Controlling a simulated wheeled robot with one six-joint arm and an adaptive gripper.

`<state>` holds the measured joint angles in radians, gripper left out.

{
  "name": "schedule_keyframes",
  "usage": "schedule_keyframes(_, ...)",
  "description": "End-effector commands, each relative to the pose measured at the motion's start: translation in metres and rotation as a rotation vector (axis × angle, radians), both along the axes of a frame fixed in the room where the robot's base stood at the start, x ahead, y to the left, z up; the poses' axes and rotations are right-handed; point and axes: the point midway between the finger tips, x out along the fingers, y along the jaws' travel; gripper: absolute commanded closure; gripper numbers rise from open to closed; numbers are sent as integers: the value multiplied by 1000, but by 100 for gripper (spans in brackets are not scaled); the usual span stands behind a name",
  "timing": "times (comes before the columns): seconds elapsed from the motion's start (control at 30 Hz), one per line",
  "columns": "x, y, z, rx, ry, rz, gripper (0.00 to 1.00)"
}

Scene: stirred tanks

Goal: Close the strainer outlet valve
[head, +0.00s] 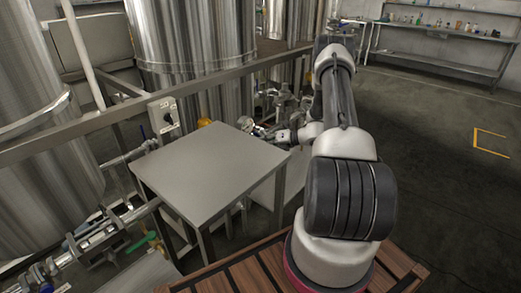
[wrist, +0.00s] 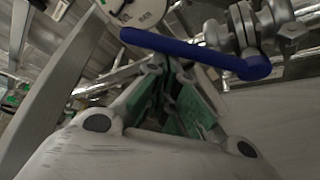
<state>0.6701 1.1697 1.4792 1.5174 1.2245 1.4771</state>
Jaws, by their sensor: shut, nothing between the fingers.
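A blue lever handle (wrist: 195,50) crosses the upper middle of the wrist view. Its right end meets a grey metal valve body (wrist: 262,22) with flanges at the upper right. No label shows, so I cannot tell for sure that this is the strainer outlet valve. My gripper (wrist: 165,72), with green finger pads, is shut and empty. Its fingertips show just below the lever; I cannot tell whether they touch it.
A grey metal table (head: 208,165) stands in front of the pipework. A long rail (head: 100,120) carries a switch box (head: 164,114). Large steel tanks (head: 190,40) stand behind. A round white-faced gauge (wrist: 138,8) is above the lever. Open floor (head: 430,150) lies to the right.

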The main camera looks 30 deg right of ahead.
Motion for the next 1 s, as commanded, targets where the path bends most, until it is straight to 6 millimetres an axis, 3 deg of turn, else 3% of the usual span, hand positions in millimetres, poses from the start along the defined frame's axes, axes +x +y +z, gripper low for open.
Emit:
schedule_keyframes(0.6, 13, -37, 32, 504, 182, -1, 100)
schedule_keyframes(1.0, 17, -47, 38, 551, 200, -2, 100)
